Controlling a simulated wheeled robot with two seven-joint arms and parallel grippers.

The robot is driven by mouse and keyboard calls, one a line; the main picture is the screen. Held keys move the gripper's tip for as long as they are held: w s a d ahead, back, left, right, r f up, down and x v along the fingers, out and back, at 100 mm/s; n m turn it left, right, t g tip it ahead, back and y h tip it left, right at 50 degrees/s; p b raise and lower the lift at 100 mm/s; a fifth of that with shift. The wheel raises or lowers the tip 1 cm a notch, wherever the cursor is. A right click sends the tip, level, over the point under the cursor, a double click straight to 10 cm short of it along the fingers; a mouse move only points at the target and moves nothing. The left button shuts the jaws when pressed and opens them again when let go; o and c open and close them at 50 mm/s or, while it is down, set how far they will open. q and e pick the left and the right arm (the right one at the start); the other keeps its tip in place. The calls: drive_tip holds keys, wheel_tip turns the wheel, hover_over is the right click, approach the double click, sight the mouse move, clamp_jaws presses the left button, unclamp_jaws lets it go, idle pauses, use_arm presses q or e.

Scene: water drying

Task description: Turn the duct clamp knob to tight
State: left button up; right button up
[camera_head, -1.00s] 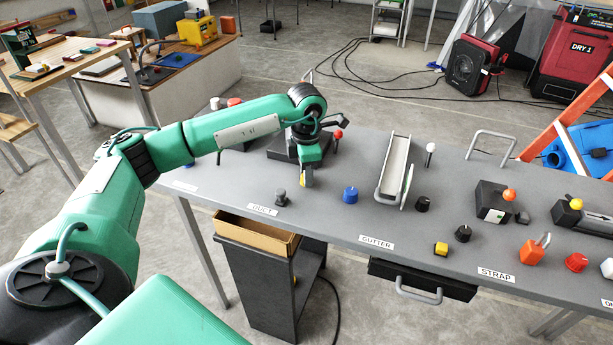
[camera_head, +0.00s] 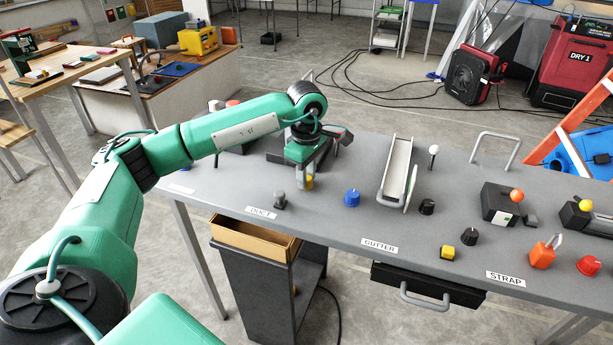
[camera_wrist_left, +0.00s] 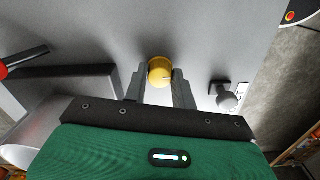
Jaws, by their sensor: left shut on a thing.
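A small round yellow knob (camera_head: 309,182) stands on the grey bench behind the label DUCT (camera_head: 262,212). In the left wrist view the yellow knob (camera_wrist_left: 160,72) sits between my two finger tips, with a thin pointer mark on its top. My left gripper (camera_head: 307,180) reaches down over it and is shut on it; its fingers hide part of the knob in the head view. A grey knob (camera_head: 279,200) stands just left and in front of it, apart from the gripper; it also shows in the left wrist view (camera_wrist_left: 226,98). My right gripper is not in view.
A blue knob (camera_head: 352,197) stands to the right, then a gutter channel (camera_head: 396,170) and a black knob (camera_head: 427,207). A dark block lies behind my gripper, with a red-tipped lever (camera_wrist_left: 4,70) beside it in the wrist view. The bench front near the gripper is clear.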

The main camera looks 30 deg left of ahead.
use_arm(q)
drive_tip(key=shift+r+m, duration=0.1)
drive_tip(key=shift+m, duration=0.2)
drive_tip(key=o, duration=1)
wheel_tip(320, 180, up, 14)
drive_tip(key=shift+f, duration=0.15)
idle(0.4)
